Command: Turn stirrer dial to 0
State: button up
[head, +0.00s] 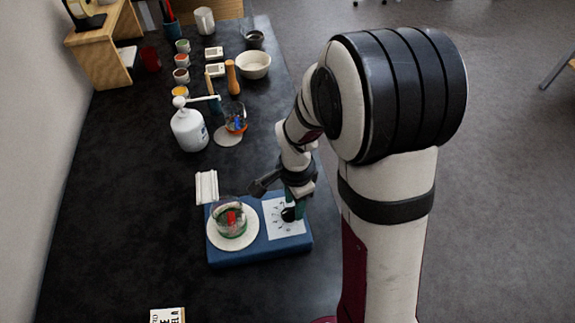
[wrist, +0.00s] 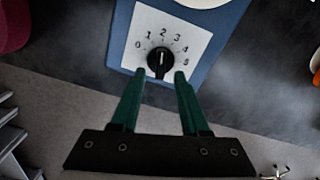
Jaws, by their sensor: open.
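The blue stirrer (head: 262,254) stands on the dark bench. Its white dial plate (wrist: 196,40) carries the numbers 0 to 5. The black stirrer dial (wrist: 159,62) has a white mark pointing roughly at 2. The dial also shows beside my arm in the head view (head: 288,214). My gripper (wrist: 160,74) is open, its two green fingers apart. In the wrist view the fingertips lie just below the dial, one towards each side of it. I cannot tell whether they touch it. In the head view my wrist partly hides the fingers.
A glass dish (head: 230,222) with green and red contents sits on the stirrer's round white plate. A white ridged block (head: 206,187) lies behind the stirrer. A white bottle (head: 189,128), a beaker (head: 235,118) and a bowl (head: 253,65) stand farther back. The bench left of the stirrer is clear.

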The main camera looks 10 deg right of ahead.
jog(key=shift+f, duration=0.35)
grip_shut()
jog(key=shift+n, duration=0.4)
jog(key=n, duration=0.4)
jog(key=shift+w+a+n, duration=0.15)
jog(key=shift+w+n, duration=0.15)
jog(key=shift+n, duration=0.1)
jog(key=n, duration=0.6)
jog(key=shift+w+a, duration=0.2)
jog(key=shift+a, duration=0.1)
jog(key=shift+n, duration=0.3)
